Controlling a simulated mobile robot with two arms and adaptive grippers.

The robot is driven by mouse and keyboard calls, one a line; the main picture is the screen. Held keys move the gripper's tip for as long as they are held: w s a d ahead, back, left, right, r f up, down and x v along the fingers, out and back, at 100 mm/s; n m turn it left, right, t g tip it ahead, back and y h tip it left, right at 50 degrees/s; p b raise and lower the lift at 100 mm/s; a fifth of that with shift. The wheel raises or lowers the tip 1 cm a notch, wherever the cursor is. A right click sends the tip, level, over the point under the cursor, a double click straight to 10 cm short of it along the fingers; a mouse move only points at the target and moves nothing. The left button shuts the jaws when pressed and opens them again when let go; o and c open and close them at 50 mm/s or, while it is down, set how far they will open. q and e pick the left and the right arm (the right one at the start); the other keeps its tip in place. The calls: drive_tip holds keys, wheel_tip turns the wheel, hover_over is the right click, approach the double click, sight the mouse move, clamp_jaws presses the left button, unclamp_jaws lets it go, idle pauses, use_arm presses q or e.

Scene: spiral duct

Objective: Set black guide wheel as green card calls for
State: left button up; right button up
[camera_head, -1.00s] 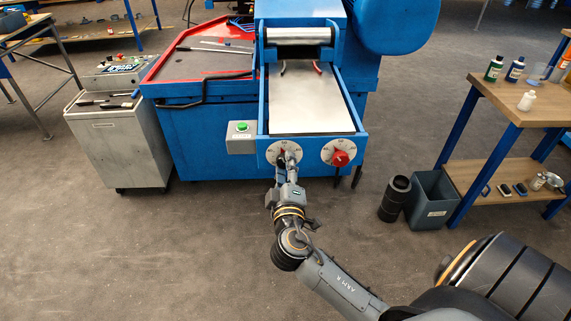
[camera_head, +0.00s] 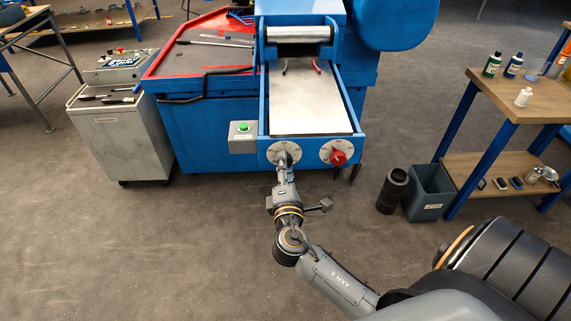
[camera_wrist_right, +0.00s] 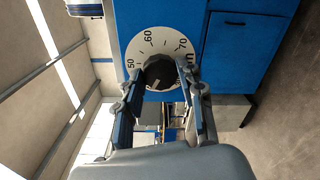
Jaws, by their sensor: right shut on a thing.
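The black guide wheel (camera_wrist_right: 160,74) sits at the middle of a white dial (camera_wrist_right: 150,45) on the blue machine's front. Marks 50, 60 and 70 can be read in the right wrist view. My right gripper (camera_wrist_right: 160,82) is shut on the wheel, with one finger on each side of it. In the head view the right gripper (camera_head: 284,164) reaches the left dial (camera_head: 293,148) and hides the wheel. Which mark the wheel points to cannot be told. A red wheel (camera_head: 338,157) sits on the dial to the right. I see no green card. My left gripper is out of view.
A grey box with a green button (camera_head: 242,127) is left of the dials. A grey bin (camera_head: 430,190) and a black cylinder (camera_head: 392,190) stand at right beside a wooden bench (camera_head: 535,100). A grey cabinet (camera_head: 120,140) stands at left. The floor before the machine is clear.

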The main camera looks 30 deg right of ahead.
drive_tip(key=shift+n, duration=0.3)
drive_tip(key=o, duration=1.2)
drive_tip(key=shift+c, duration=0.2)
drive_tip(key=v, duration=1.2)
